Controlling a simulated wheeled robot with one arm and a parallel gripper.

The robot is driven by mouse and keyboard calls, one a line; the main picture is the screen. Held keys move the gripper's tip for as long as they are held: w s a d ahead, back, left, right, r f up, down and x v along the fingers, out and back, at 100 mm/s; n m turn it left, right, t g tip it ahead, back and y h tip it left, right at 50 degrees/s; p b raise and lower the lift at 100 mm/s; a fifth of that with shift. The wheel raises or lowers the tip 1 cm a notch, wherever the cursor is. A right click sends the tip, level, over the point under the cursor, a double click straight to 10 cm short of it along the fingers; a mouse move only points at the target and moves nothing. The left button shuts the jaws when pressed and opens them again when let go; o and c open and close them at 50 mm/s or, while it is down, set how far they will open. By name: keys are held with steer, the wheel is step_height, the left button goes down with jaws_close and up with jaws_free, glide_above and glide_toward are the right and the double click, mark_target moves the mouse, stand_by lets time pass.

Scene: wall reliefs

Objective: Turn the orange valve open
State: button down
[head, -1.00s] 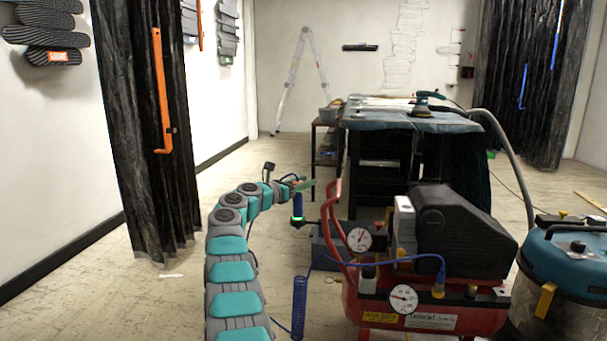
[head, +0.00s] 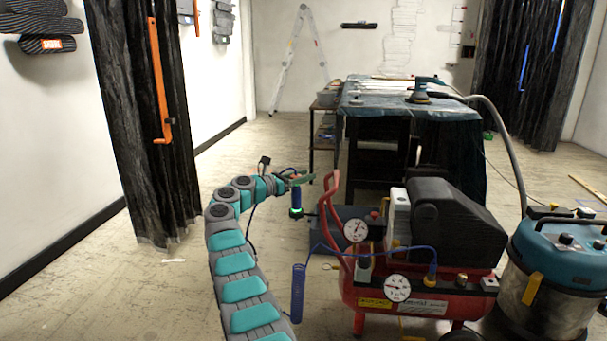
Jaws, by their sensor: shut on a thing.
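My arm reaches forward to the left end of the red air compressor (head: 440,303). I cannot clearly pick out an orange valve at the gripper. Small yellow-orange fittings (head: 430,282) show on the compressor's front, one at the end of the blue hose (head: 385,248).
A blue vacuum (head: 560,250) stands at the right. A cloth-covered table (head: 390,125) stands behind the compressor. A black curtain (head: 140,120) with an orange bar (head: 160,85) hangs at the left. The floor between the curtain and my arm is mostly clear.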

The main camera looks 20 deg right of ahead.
stand_by(0.4)
steer(key=shift+c, duration=1.8)
jaws_free()
steer(key=s+a+b, duration=0.1)
steer(key=a, duration=0.6)
steer(key=shift+s+a+b, duration=0.2)
steer(key=shift+a+b, duration=0.1)
steer(key=shift+b, duration=0.05)
